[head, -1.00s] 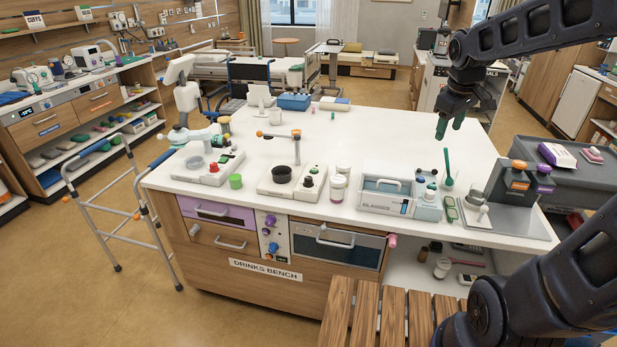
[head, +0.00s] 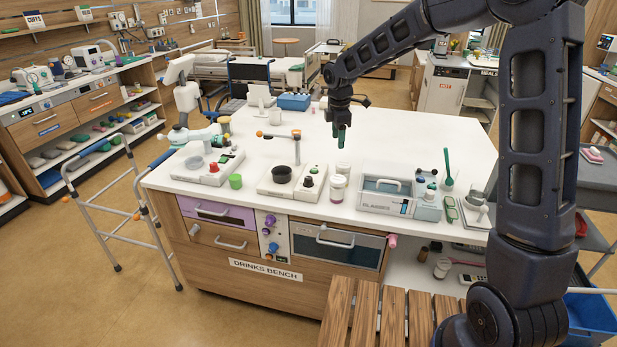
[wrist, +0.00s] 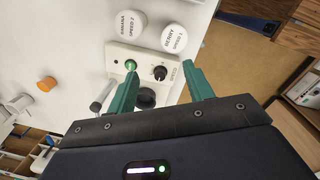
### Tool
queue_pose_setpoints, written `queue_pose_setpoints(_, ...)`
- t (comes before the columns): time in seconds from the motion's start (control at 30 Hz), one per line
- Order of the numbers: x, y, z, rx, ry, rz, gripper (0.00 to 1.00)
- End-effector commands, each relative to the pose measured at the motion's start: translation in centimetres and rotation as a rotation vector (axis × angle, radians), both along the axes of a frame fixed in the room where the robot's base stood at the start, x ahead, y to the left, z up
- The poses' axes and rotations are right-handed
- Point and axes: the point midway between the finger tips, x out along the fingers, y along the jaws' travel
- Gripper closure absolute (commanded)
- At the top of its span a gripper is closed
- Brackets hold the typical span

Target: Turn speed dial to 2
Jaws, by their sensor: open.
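The blender base (head: 300,187) stands on the drinks bench. Its black speed dial (head: 308,181) is near the front right of the base. In the wrist view the dial (wrist: 160,72) is a round black knob with a pale mark, beside a green button (wrist: 130,65). My gripper (head: 341,137) has green fingers and hangs above the bench, behind and to the right of the base. In the wrist view the open fingers (wrist: 161,76) frame the dial from a distance and do not touch it. The dial's setting is too small to read.
Two white-lidded jars stand close by the base, labelled banana, speed 2 (wrist: 131,28) and berry (wrist: 174,38). A black cup (head: 282,174) sits on the base.

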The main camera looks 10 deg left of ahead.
Motion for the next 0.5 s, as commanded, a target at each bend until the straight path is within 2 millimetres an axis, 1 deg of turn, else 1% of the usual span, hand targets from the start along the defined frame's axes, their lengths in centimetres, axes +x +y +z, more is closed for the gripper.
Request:
queue_pose_setpoints(0.03, -0.1, 1.9, -1.3, -0.002, 0.016, 0.059, 0.48)
queue_pose_setpoints(0.1, -0.1, 4.0, -2.6, -0.004, 0.033, 0.134, 0.48)
queue_pose_setpoints(0.2, -0.4, 6.7, -4.3, -0.002, 0.052, 0.226, 0.48)
queue_pose_setpoints(0.33, -0.6, 8.9, -5.8, -0.001, 0.07, 0.304, 0.48)
queue_pose_setpoints(0.4, -0.8, 9.6, -6.2, 0.0, 0.074, 0.328, 0.48)
queue_pose_setpoints(0.5, -0.8, 10.0, -6.7, 0.0, 0.077, 0.343, 0.48)
